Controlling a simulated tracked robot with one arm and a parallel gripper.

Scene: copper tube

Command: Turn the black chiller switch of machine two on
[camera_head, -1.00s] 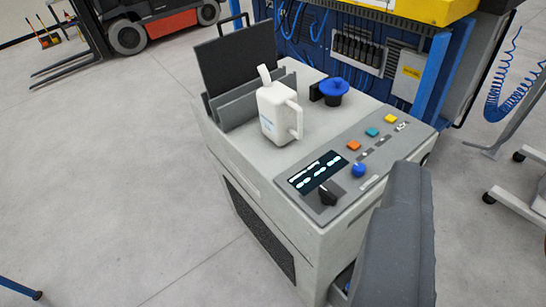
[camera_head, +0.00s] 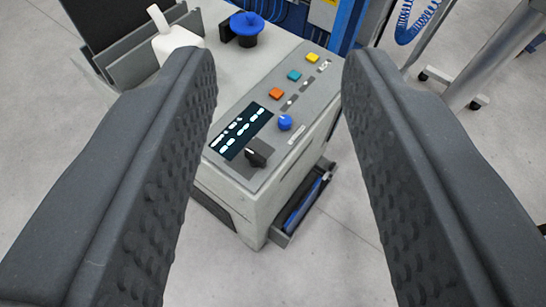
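The black chiller switch (camera_head: 258,152) is a small black knob with a light mark. It sits on the grey control panel of the machine (camera_head: 222,218), below the dark display (camera_head: 241,131). My gripper (camera_head: 275,70) is open and empty, with its two grey padded fingers wide apart at left and right. In the picture the switch lies between the fingers; it looks well beyond them and not touched. No machine number can be read.
A blue knob (camera_head: 285,122) and orange (camera_head: 276,93), teal (camera_head: 294,75) and yellow (camera_head: 312,58) buttons share the panel. A white jug (camera_head: 176,40) and a blue-topped black part (camera_head: 247,28) stand on the machine top. A trolley leg (camera_head: 482,62) stands at right.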

